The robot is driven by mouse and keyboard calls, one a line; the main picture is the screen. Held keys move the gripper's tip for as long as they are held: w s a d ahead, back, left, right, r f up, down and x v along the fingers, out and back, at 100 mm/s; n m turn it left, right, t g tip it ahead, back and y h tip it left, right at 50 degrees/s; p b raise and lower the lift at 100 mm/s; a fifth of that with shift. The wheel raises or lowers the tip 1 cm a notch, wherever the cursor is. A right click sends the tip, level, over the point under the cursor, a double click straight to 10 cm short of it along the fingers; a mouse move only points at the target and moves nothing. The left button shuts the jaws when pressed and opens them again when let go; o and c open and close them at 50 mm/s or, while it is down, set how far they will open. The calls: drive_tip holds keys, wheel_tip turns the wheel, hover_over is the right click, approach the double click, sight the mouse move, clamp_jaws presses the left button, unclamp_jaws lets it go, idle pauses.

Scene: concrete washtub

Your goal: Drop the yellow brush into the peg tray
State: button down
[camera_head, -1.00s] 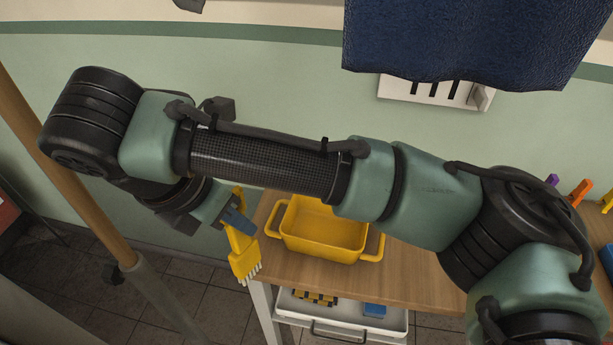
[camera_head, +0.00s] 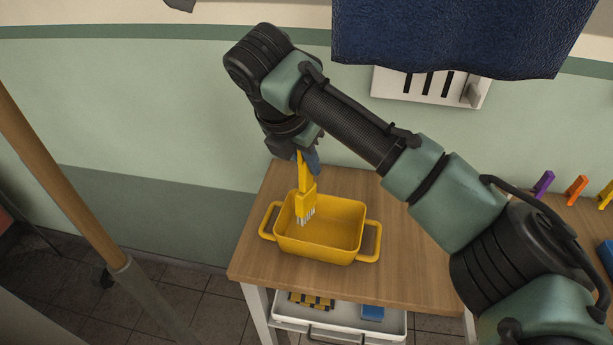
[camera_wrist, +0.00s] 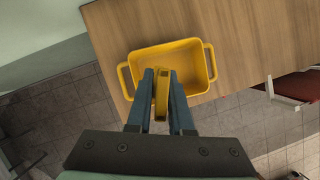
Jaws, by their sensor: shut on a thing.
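The yellow brush (camera_head: 306,190) hangs bristles down from my gripper (camera_head: 306,157), which is shut on its handle. Its pale bristles are over the left part of a yellow two-handled tray (camera_head: 325,248), which I take to be the peg tray. I cannot tell whether the bristle tips are below the rim. In the wrist view, the blue fingers of my gripper (camera_wrist: 162,76) stand on both sides of the brush (camera_wrist: 161,97). The tray (camera_wrist: 205,58) lies beneath them, and its visible inside looks empty.
The tray stands on a wooden table (camera_head: 400,270) near its left edge. A white tray (camera_head: 350,325) with a blue item and yellow-black items is below. Purple (camera_head: 543,184) and orange (camera_head: 576,190) pegs are at the right. A wooden pole (camera_head: 62,185) stands at the left.

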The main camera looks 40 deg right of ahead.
sight(307, 180)
drive_tip(key=shift+f, duration=1.9)
drive_tip(key=shift+f, duration=0.55)
drive_tip(key=c, duration=0.8)
unclamp_jaws()
drive_tip(key=shift+r, duration=0.3)
drive_tip(key=v, duration=1.2)
drive_tip(key=shift+r+p, duration=0.3)
drive_tip(key=shift+p, duration=0.1)
